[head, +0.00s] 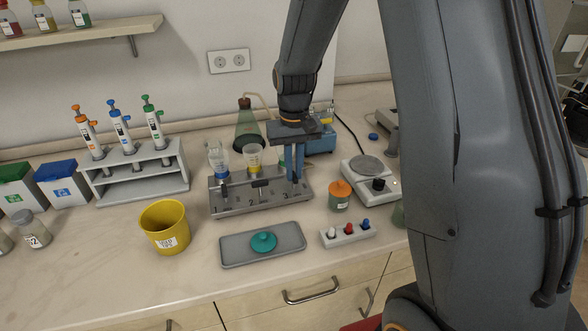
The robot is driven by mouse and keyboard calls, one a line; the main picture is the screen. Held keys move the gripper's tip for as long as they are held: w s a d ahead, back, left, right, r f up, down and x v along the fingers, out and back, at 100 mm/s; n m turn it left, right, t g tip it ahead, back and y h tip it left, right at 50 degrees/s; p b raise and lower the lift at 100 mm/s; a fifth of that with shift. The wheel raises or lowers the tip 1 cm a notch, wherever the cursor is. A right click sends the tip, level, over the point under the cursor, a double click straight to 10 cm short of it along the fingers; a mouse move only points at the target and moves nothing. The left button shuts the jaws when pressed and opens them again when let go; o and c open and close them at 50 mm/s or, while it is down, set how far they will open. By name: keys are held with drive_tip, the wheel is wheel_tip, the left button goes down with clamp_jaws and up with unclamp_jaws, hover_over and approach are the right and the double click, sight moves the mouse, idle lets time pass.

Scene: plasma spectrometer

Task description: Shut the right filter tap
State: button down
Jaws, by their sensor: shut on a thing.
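The grey filter manifold (234,208), marked with numbers along its front, stands on the bench in the middle of the head view. A clear funnel with a blue band (217,160) sits at its left station, and one with a yellow band (253,159) at its middle station. The left tap (224,188) and the middle tap (260,184) show as dark handles. My gripper (294,178) points down at the right station with its blue fingers shut on the right filter tap. The fingers mostly hide that tap, and I cannot tell its handle's angle.
A grey tray (287,241) with a teal lid (263,242) lies in front of the manifold. An orange-capped jar (340,195) and a balance (369,178) stand to the right. A yellow bin (164,226) and a pipette rack (138,182) stand left.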

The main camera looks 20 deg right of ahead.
drive_tip(key=m+p, duration=0.1)
drive_tip(key=m, duration=0.3)
drive_tip(key=shift+r, duration=0.1)
drive_tip(key=m+p, duration=0.1)
drive_tip(key=m, duration=0.3)
drive_tip(key=shift+m, duration=0.3)
drive_tip(key=m, duration=0.4)
drive_tip(key=shift+m+p, duration=0.3)
drive_tip(key=shift+m, duration=2.2)
drive_tip(key=c, duration=1.8)
unclamp_jaws()
